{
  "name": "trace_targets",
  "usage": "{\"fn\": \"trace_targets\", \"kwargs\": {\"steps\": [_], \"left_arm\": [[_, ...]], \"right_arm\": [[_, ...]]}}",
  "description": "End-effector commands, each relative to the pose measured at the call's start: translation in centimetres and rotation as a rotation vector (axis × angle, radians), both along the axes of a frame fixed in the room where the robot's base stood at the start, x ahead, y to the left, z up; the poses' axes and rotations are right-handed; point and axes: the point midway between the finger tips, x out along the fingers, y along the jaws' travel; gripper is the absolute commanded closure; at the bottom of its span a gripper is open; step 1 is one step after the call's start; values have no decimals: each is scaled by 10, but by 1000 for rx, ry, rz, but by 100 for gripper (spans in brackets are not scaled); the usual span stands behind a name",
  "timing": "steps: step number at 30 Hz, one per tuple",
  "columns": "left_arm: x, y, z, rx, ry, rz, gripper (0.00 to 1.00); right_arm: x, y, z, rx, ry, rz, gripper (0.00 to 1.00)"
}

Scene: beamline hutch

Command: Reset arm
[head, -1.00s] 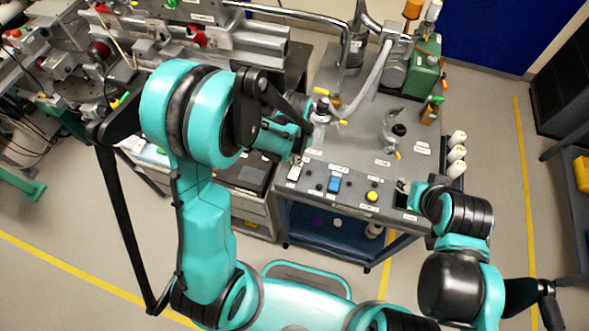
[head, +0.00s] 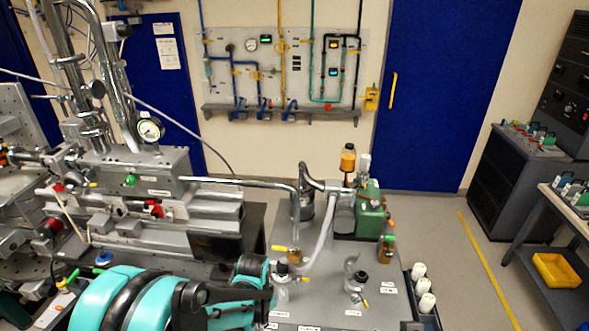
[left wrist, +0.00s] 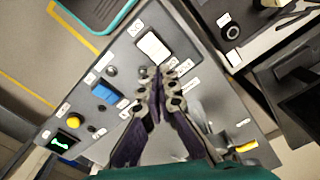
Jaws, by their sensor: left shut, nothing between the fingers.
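My left arm (head: 150,298) crosses the lower left of the head view, above the bench. In the left wrist view my left gripper (left wrist: 167,76) is shut and empty, its dark fingertips together over the grey control panel (left wrist: 125,65). The tips are close to a white rectangular switch (left wrist: 153,47); I cannot tell whether they touch it. A blue button (left wrist: 104,92), a yellow round button (left wrist: 73,121) and a small green-lit display (left wrist: 66,145) lie along the same panel. My right gripper is in neither view.
The pump bench (head: 320,307) carries a green unit (head: 370,212), a hose and small valves. Heavy beamline equipment (head: 150,185) stands at left. White cylinders (head: 422,285) line the bench's right side. The floor (head: 455,265) right of the bench is clear. A yellow bin (head: 556,270) is farther right.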

Motion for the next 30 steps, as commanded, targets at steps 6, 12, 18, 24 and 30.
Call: {"fn": "trace_targets", "kwargs": {"steps": [6,12,18,24,30], "left_arm": [[-7,7,12,-10,-75,69,100],[-28,20,33,-39,-223,203,100],[-57,32,40,-82,-375,340,100],[-86,42,34,-131,-511,460,100],[-101,46,28,-166,-589,526,100]], "right_arm": [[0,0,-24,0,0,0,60],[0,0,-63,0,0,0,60],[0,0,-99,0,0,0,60],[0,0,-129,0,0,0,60],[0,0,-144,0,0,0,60]]}}
